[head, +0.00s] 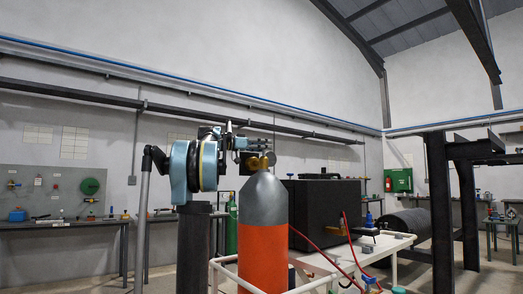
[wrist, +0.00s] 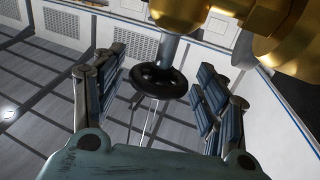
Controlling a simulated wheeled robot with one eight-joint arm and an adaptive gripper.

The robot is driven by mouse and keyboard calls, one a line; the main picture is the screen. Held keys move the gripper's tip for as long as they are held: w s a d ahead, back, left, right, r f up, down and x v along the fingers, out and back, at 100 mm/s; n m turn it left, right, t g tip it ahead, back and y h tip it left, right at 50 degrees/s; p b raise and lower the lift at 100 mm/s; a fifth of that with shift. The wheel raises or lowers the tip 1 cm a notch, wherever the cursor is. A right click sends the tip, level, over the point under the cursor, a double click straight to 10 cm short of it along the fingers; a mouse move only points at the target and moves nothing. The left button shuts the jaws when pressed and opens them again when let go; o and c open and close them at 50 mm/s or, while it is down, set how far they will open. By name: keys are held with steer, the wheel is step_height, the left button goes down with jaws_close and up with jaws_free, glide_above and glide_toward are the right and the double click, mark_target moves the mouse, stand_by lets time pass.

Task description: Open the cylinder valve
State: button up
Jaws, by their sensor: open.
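The gas cylinder (head: 264,225) stands upright in the head view, grey on top and orange below. Its brass valve (head: 258,161) sits on the neck. In the wrist view the brass valve body (wrist: 225,20) fills the top right. A black round handwheel (wrist: 158,84) on a grey stem hangs below it, between my two fingers. My gripper (wrist: 162,72) is open, with one finger on each side of the handwheel and gaps visible on both sides. In the head view my gripper (head: 243,143) is at valve height, just above and left of the cylinder neck. The handwheel is hard to make out there.
A dark steel frame (head: 440,210) stands farther right. Workbenches (head: 65,224) line the back wall. A green cylinder (head: 232,232) stands behind.

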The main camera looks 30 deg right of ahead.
steer(key=v, duration=1.2)
stand_by(0.4)
steer(key=s+a+f+n+t+y, duration=0.2)
steer(key=s+a+f+n+y, duration=0.4)
steer(key=f, duration=1.6)
steer(key=s+a+f+n+t+y, duration=0.2)
steer(key=s+a+f+n+y, duration=0.3)
steer(key=s+a+f, duration=1)
steer(key=s+a+f+n+t+y, duration=0.2)
steer(key=s+a+f+n+y, duration=0.4)
steer(key=a+f, duration=0.8)
steer(key=s+f+n, duration=0.2)
steer(key=f, duration=0.6)
steer(key=s+f+n, duration=0.1)
steer(key=s+f, duration=0.2)
steer(key=f, duration=0.6)
steer(key=shift+a+f+n+y, duration=0.15)
steer(key=shift+a+n+y, duration=0.15)
steer(key=shift+a+n, duration=0.1)
steer(key=shift+s+d, duration=0.1)
steer(key=shift+w+f, duration=0.2)
steer(key=shift+w, duration=0.2)
